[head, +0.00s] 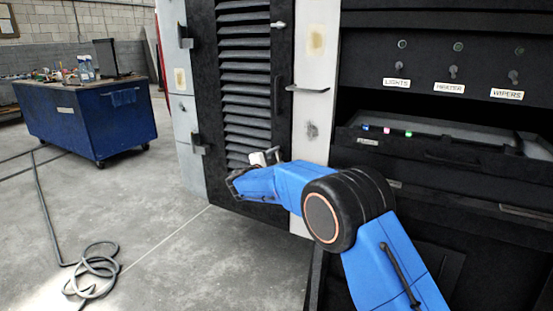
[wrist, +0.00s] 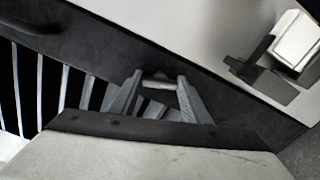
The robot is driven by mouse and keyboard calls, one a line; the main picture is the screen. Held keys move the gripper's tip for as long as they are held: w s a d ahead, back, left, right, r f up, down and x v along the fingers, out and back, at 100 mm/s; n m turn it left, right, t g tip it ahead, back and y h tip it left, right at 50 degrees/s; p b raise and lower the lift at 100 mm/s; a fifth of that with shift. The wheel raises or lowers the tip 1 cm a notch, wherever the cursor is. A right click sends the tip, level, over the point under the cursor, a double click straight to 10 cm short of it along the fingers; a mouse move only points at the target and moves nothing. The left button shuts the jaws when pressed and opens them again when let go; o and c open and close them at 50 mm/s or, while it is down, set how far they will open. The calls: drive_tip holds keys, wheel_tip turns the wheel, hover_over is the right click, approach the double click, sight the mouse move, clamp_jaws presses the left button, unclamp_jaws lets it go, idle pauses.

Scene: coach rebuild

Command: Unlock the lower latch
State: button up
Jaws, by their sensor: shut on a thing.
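The lower latch is a small pale metal bar on the black louvred door (head: 243,75). In the wrist view the latch (wrist: 157,84) lies between the two grey fingers of my gripper (wrist: 158,92), which is shut on it close to the door's dark frame. In the head view my gripper (head: 264,157) is at the door's lower right edge, and it and my blue arm hide the latch there. The upper latch (head: 279,25) is a small pale handle near the top of the same edge, with a dark door handle (head: 277,95) below it.
A light panel (head: 317,50) borders the door, with a thin shelf-like bracket (head: 307,88). A dark console with labelled switches (head: 453,72) and an open drawer-like tray (head: 440,140) stands at right. A blue cart (head: 88,122) and a coiled cable (head: 92,265) are left, with clear floor between.

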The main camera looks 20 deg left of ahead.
drive_tip(key=shift+f+m, duration=0.1)
drive_tip(key=shift+m, duration=1.5)
drive_tip(key=o, duration=1)
drive_tip(key=shift+o, duration=0.2)
drive_tip(key=s+a, duration=0.1)
drive_tip(key=s, duration=1.6)
drive_tip(key=shift+s+a, duration=0.15)
